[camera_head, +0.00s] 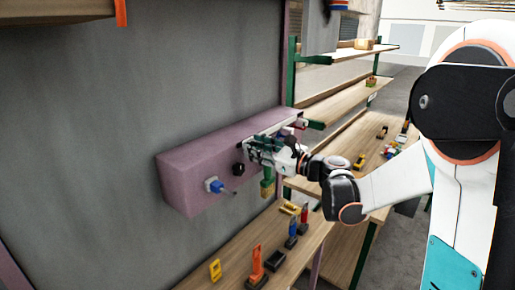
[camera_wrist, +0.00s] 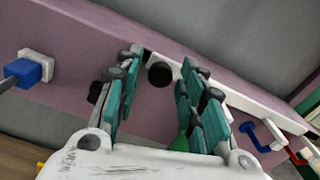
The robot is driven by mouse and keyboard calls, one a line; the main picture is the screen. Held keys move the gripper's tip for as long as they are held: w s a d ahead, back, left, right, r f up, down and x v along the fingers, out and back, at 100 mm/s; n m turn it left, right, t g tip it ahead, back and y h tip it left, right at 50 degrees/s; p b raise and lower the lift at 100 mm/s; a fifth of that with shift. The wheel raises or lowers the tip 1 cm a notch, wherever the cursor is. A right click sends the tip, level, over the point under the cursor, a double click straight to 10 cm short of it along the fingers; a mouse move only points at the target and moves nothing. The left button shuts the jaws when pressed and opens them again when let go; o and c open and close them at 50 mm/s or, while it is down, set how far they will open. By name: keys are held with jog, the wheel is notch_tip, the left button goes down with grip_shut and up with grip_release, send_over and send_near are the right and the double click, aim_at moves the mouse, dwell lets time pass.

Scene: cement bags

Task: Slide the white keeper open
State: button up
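A white bar, likely the keeper (camera_wrist: 248,106), runs along the face of the mauve box (camera_head: 200,160). In the wrist view it slants from upper middle down to the right, partly hidden behind my right finger. A round black knob (camera_wrist: 160,73) sits at its left end. My gripper (camera_wrist: 161,60) is open, with one finger on each side of the knob. I see gaps between the knob and both fingers; whether the fingertips touch the box is unclear.
A blue knob (camera_head: 214,186) on a white base and a black knob (camera_head: 238,169) are on the box to the left. Blue (camera_wrist: 262,140) and red (camera_wrist: 298,157) handles are at the right. A green-and-yellow piece (camera_head: 267,184) hangs below. Wooden shelves hold several small items.

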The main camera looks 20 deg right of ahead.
grip_shut()
jog(key=w+d, duration=0.1)
jog(key=d, duration=0.1)
jog(key=w+d+b, duration=0.1)
jog(key=d, duration=0.1)
jog(key=shift+w, duration=0.4)
jog(key=shift+o, duration=1.2)
grip_release()
jog(key=shift+o, duration=0.7)
jog(key=shift+w+d, duration=0.15)
jog(key=shift+d, duration=0.05)
jog(key=shift+a, duration=0.1)
